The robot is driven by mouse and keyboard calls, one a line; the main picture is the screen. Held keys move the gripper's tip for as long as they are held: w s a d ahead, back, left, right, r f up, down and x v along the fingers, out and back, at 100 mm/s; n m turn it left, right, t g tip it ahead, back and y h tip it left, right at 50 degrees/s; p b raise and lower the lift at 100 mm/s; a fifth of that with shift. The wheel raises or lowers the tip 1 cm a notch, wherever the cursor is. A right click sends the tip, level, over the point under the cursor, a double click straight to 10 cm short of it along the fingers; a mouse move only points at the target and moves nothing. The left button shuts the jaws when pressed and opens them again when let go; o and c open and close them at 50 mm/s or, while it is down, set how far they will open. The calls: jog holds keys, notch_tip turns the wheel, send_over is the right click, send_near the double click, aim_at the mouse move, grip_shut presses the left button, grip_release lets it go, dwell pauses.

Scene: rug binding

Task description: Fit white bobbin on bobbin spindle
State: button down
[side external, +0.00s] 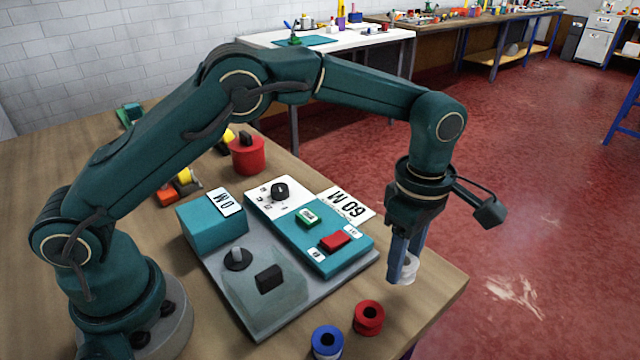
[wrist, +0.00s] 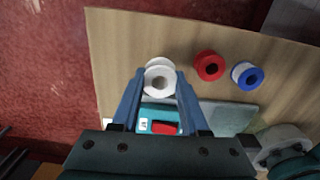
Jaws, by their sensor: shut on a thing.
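The white bobbin (side external: 410,268) is between the fingers of my gripper (side external: 402,262), above the table's right corner. In the wrist view the white bobbin (wrist: 159,67) shows its round flange and centre hole between the two blue fingers of my gripper (wrist: 160,80). My gripper is shut on it, pointing down. A short grey post on a dark round base (side external: 237,258), which looks like the bobbin spindle, stands on the grey machine plate (side external: 215,275), well to the left of my gripper. Nothing is seen on the post. I cannot make it out in the wrist view.
A red bobbin (side external: 369,318) and a blue bobbin (side external: 327,342) stand near the table's front edge. A teal panel with green and red buttons (side external: 318,240), a teal box (side external: 212,226) and a black block (side external: 268,278) rise from the plate.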

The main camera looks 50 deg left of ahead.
jog(key=shift+m, duration=0.3)
jog(key=a+r, duration=0.2)
jog(key=a, duration=0.2)
jog(key=a+r, duration=0.2)
jog(key=a, duration=0.1)
jog(key=a+r, duration=0.2)
jog(key=a, duration=0.2)
jog(key=shift+s+a, duration=0.3)
jog(key=shift+s, duration=0.1)
jog(key=s+a+m, duration=0.1)
jog(key=s+a, duration=0.4)
jog(key=s, duration=0.2)
jog(key=n, duration=0.2)
send_over(235, 249)
jog(key=shift+r, duration=0.4)
jog(key=shift+f, duration=0.1)
jog(key=shift+f, duration=2.8)
jog(key=shift+f, duration=1.85)
